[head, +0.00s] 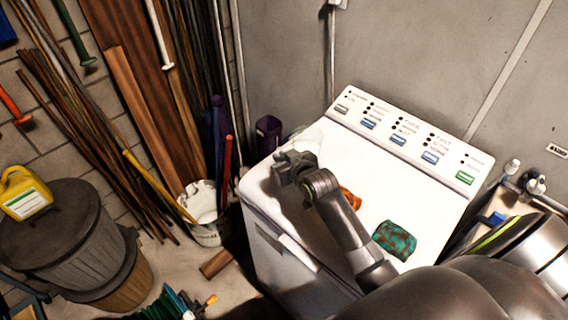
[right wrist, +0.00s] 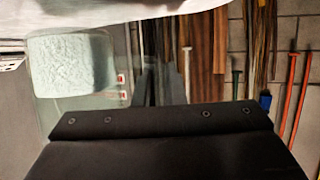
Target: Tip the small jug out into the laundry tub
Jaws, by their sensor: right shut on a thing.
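My right gripper (head: 288,165) is over the left part of the white washing machine's top. It is shut on the small jug, which is clear and hard to make out against the white behind my gripper (head: 310,137). In the right wrist view the jug (right wrist: 72,72) shows as a clear body with pale, frothy-looking contents and small red marks. My gripper's dark fingers (right wrist: 160,75) are beside it. The laundry tub cannot be made out clearly; taps (head: 535,184) stand at the right edge, partly behind my own body. My left gripper is not in view.
The washing machine (head: 345,225) carries a teal-and-brown cloth or sponge (head: 395,240) and an orange item (head: 350,198). A white bucket (head: 203,212), a lidded bin (head: 65,235) and a yellow jug (head: 25,192) stand left. Long poles lean against the wall.

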